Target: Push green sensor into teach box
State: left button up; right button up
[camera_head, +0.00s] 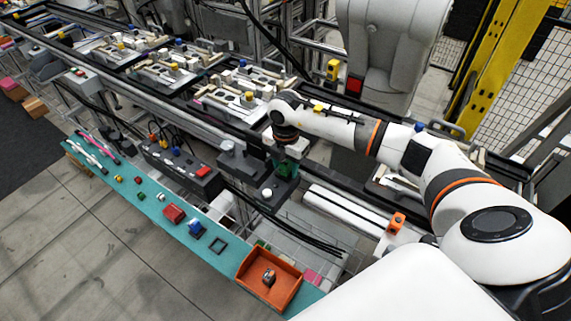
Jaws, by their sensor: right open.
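My right arm reaches in from the right, and its gripper (284,172) points down over the fixture beside the conveyor rail. The jaws are open, with a green piece (288,167), likely the green sensor, right at them. I cannot tell whether the fingers touch it. Just below the gripper is a small dark box with a white round knob (267,193). I cannot tell which of these is the teach box. My left gripper is not in view.
A teal shelf (150,205) runs along the front with small coloured parts, a red block (174,213), a blue block (196,228) and an orange tray (248,285) holding a metal part. The conveyor with pallet fixtures (165,72) lies behind.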

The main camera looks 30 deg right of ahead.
aim_at(286, 161)
notch_tip(286, 161, up, 12)
jog(key=b, duration=0.2)
dwell(0.4)
